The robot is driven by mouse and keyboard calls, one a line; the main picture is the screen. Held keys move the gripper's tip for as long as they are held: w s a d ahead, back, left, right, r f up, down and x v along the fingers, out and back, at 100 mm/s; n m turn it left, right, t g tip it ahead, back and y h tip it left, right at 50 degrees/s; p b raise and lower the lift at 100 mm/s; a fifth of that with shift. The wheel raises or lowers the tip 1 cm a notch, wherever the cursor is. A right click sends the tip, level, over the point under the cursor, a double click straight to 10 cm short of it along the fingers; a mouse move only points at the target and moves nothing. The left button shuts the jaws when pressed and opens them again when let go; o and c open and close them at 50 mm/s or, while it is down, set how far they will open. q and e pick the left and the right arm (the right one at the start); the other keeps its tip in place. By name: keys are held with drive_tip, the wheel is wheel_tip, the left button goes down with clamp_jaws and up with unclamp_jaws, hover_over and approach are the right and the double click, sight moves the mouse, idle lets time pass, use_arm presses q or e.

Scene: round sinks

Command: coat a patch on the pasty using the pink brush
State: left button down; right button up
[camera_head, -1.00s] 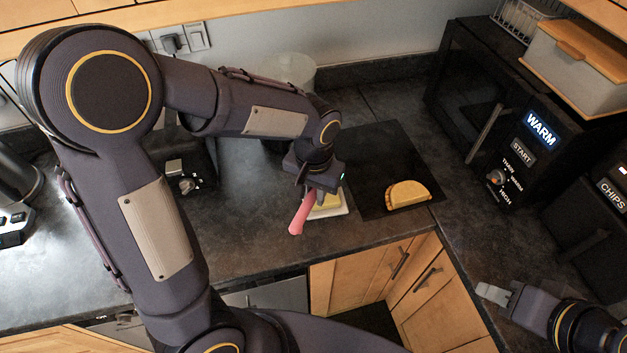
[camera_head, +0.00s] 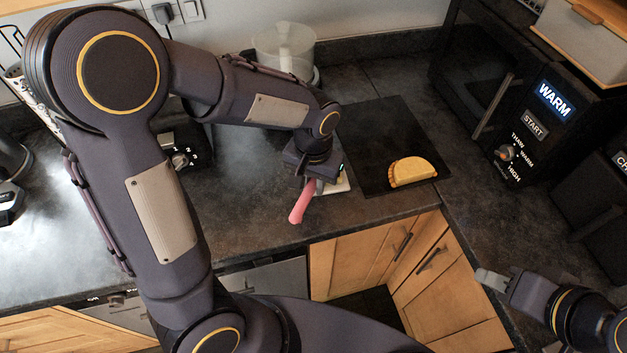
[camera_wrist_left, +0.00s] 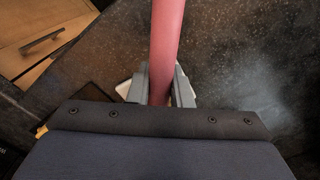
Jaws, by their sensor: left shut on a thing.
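The pasty (camera_head: 413,171) is a golden half-moon with a crimped edge, lying on a dark board (camera_head: 372,150) on the counter in the head view. My left gripper (camera_head: 308,182) is shut on the pink brush (camera_head: 302,204), left of the board. The brush's pink handle (camera_wrist_left: 166,45) also shows between the fingers of my left gripper (camera_wrist_left: 160,85) in the left wrist view. The brush's other end is hidden. A pale square dish (camera_head: 338,185) is partly hidden behind the gripper. My right gripper (camera_head: 492,281) is at the lower right, away from the pasty; its jaw opening is unclear.
A black microwave (camera_head: 500,80) with a lit WARM panel stands to the right. A clear container (camera_head: 285,48) stands at the back wall. A black appliance with a knob (camera_head: 180,158) is behind my left arm. Wooden cupboards (camera_head: 365,258) are below the counter edge.

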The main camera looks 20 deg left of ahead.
sight(314, 181)
use_arm(q)
drive_tip(key=shift+f+b, duration=0.45)
drive_tip(key=shift+f, duration=0.15)
idle(1.6)
drive_tip(key=shift+r+p, duration=2.85)
drive_tip(key=shift+r, duration=0.75)
drive_tip(key=shift+f, duration=0.1)
